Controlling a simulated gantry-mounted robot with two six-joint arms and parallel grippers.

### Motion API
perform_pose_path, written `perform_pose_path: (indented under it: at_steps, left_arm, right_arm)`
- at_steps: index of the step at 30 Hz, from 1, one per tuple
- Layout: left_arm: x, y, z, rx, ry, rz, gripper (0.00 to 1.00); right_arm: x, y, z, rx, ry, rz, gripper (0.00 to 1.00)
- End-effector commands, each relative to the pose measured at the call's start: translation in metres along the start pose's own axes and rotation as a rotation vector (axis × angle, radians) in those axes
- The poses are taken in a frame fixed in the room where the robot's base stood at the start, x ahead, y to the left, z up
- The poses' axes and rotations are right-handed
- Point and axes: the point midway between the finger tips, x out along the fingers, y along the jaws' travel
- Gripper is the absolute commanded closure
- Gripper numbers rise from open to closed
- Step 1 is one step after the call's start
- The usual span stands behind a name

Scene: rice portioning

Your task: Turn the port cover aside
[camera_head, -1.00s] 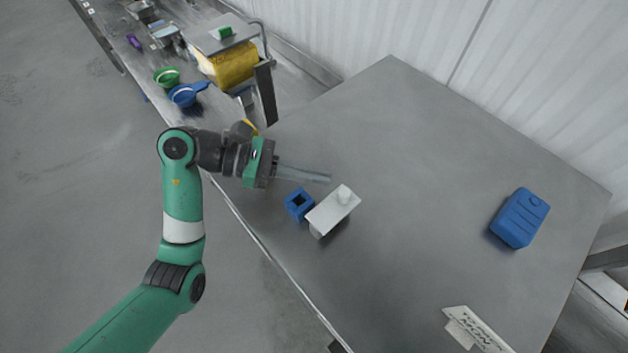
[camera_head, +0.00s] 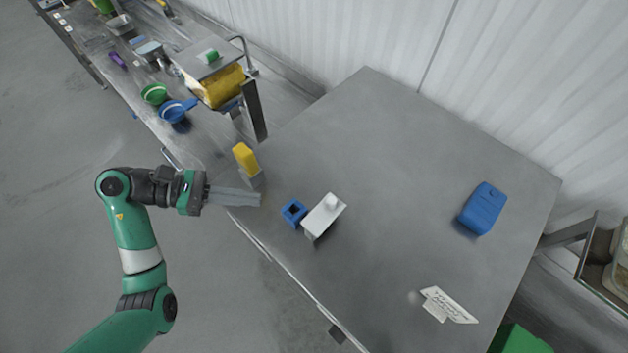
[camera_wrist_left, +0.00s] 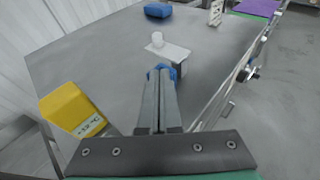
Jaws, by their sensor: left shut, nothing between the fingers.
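A white block with a flat top and a round white knob (camera_head: 320,217) stands near the table's front edge; I take it as the port cover, though I cannot tell for sure. It shows in the left wrist view (camera_wrist_left: 178,54) beyond my fingertips. A small blue square block with a dark opening (camera_head: 292,213) stands just left of it; in the left wrist view my fingers partly hide the blue block. My left gripper (camera_head: 258,199) is shut and empty, its tips short of the blue block and apart from it. My right gripper is not in view.
A yellow device with a display (camera_wrist_left: 78,108) sits in a grey holder (camera_head: 252,179) close to my left fingers. A yellow-filled dispenser (camera_head: 222,86) stands at upper left. The table's middle is clear.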

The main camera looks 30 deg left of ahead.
Motion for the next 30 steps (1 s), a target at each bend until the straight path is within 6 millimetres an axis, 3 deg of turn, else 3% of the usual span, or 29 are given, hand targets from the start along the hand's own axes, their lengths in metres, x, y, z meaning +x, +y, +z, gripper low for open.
perform_pose_path:
  at_steps: [1, 4, 11, 24, 30]
  left_arm:
    - [-0.008, -0.001, 0.007, -0.024, -0.004, 0.012, 1.00]
    - [-0.010, -0.001, 0.003, -0.031, -0.004, 0.021, 1.00]
    - [0.004, 0.000, 0.003, -0.031, -0.005, 0.017, 1.00]
    - [0.094, 0.000, 0.004, -0.032, -0.003, 0.014, 1.00]
    - [0.121, 0.002, 0.013, -0.030, -0.003, 0.017, 1.00]
  right_arm:
    - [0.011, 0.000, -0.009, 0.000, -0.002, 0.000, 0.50]
    - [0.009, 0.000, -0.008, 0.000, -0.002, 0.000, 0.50]
    - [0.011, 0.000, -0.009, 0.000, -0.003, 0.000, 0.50]
    - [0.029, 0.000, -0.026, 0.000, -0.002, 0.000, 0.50]
    - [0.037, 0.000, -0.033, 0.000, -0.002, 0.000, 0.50]
